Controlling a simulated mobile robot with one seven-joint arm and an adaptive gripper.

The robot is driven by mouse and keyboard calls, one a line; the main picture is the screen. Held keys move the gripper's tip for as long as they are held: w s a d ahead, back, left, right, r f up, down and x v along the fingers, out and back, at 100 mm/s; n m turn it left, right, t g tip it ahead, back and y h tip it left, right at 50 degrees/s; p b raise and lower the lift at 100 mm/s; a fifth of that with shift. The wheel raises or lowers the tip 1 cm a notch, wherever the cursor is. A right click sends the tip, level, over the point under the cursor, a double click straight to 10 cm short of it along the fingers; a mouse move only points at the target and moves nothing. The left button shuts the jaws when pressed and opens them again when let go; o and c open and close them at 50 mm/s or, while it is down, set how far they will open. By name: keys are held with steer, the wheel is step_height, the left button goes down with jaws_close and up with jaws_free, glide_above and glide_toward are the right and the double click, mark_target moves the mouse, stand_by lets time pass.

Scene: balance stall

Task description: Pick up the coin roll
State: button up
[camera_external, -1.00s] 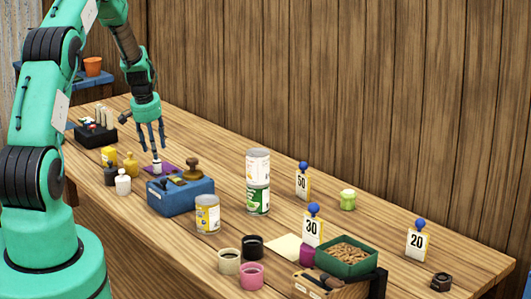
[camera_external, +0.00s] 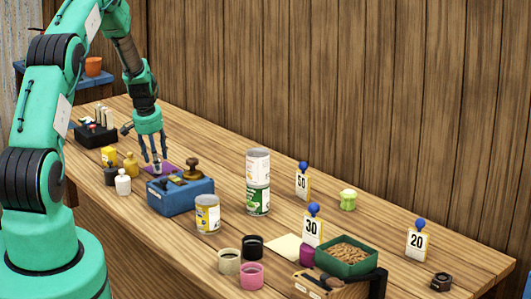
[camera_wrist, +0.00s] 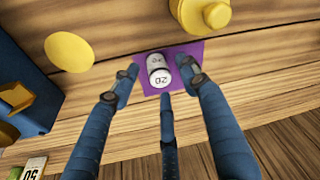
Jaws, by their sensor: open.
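The coin roll is a small white cylinder marked "20" (camera_wrist: 158,66) on a purple mat (camera_wrist: 193,50) in the wrist view. My gripper (camera_wrist: 158,88) has three dark blue fingers, spread open around the near side of the roll, with no clear contact. In the external view my gripper (camera_external: 156,162) is low over the purple mat (camera_external: 170,169), behind the blue box. The roll is mostly hidden there by the fingers.
A blue box (camera_external: 181,196) with items on top stands close in front of the mat. A wooden wall runs behind.

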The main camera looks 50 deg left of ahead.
steer(key=shift+x, duration=1.15)
steer(key=shift+a, duration=0.1)
jaws_close()
